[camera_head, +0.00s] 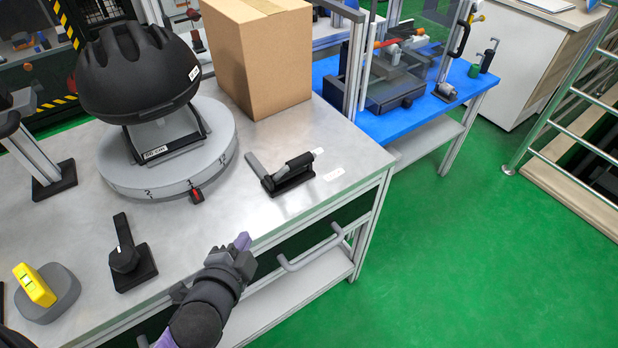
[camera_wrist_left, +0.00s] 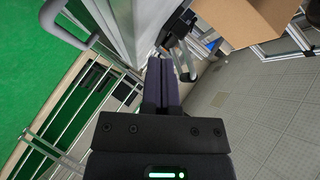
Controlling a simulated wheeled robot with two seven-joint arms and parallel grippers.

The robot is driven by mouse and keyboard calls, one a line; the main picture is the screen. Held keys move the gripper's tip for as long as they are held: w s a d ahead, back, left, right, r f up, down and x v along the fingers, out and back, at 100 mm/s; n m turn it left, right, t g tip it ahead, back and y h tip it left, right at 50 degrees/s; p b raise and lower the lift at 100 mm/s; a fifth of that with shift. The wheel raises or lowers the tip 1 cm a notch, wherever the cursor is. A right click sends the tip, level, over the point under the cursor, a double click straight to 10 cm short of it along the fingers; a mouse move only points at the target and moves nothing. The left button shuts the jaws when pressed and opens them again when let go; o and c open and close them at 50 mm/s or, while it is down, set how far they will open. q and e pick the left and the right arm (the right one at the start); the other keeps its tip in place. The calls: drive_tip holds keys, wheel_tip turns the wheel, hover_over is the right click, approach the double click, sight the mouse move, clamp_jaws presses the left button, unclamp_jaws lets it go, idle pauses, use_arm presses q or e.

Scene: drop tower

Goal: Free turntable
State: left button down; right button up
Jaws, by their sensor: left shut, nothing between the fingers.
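The turntable (camera_head: 120,178) is a round light-grey disc with dark marks on its rim, lying on the metal workbench (camera_head: 240,190). A black helmet (camera_head: 135,70) rests on a tilted stand on the disc. A small black and red catch (camera_head: 196,195) sits at the disc's front rim; whether it is engaged I cannot tell. My left gripper (camera_head: 243,242) is at the bench's front edge, apart from the turntable, shut and empty. Its purple fingers also show together in the left wrist view (camera_wrist_left: 170,85). My right gripper is not in view.
A black clamp with a grey lever (camera_head: 285,172) stands right of the turntable. A cardboard box (camera_head: 262,60) is behind it. A black rotary handle (camera_head: 128,258) and a yellow block on a grey base (camera_head: 60,295) are at the front left. A rail handle (camera_head: 310,250) juts from the bench front.

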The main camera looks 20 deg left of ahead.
use_arm(q)
drive_tip(key=d+r+m+t+h, duration=0.1)
drive_tip(key=m+h, duration=0.2)
drive_tip(key=m, duration=0.2)
drive_tip(key=d+r+m+t+h, duration=0.1)
drive_tip(key=d+m+h, duration=0.1)
drive_tip(key=m, duration=0.3)
drive_tip(key=w+d+r+m+t+h, duration=0.1)
drive_tip(key=d+m+h, duration=0.1)
drive_tip(key=m+h, duration=0.2)
drive_tip(key=shift+m+t+h, duration=0.3)
drive_tip(key=shift+m+t, duration=0.1)
drive_tip(key=shift+m, duration=0.3)
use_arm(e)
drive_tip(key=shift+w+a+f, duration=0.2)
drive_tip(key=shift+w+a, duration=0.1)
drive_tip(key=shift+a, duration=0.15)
use_arm(q)
drive_tip(key=shift+w, duration=0.1)
